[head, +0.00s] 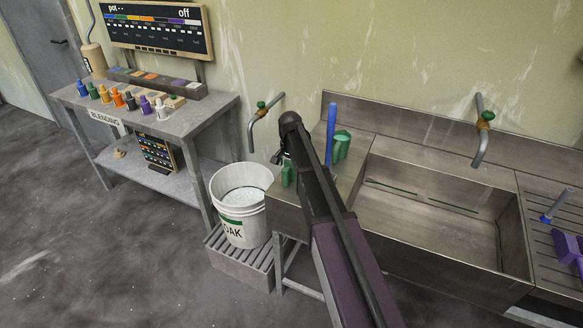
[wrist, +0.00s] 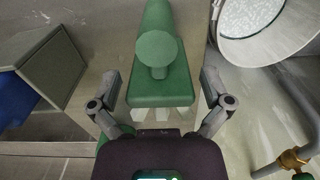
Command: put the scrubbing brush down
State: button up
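The scrubbing brush (wrist: 160,88) is green with a round knob and pale bristles showing at its lower edge. In the wrist view it lies between the two fingers of my gripper (wrist: 160,98), with a gap visible on each side. The fingers are open and do not appear to touch it. In the head view a small green part of the brush (head: 287,176) shows below my gripper (head: 284,160), at the left end of the steel sink counter (head: 352,180). My arm hides most of it there. Whether its bristles touch the counter is not clear.
A white pail (head: 230,222) with whitish contents stands on a slatted stand left of the counter. A blue upright handle (head: 331,135) and a green piece (head: 342,146) stand close right of my gripper. Taps (head: 266,110) project from the wall. The sink basin looks empty.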

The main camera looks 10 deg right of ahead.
jog(key=shift+r, duration=0.15)
notch_tip(320, 180, up, 12)
jog(key=p, duration=1.2)
dwell(0.4)
dwell(0.6)
jog(key=s+d+n, duration=0.1)
jog(key=s+n, duration=0.7)
jog(key=s, duration=2)
jog(key=shift+d, duration=0.15)
jog(key=shift+s, duration=0.1)
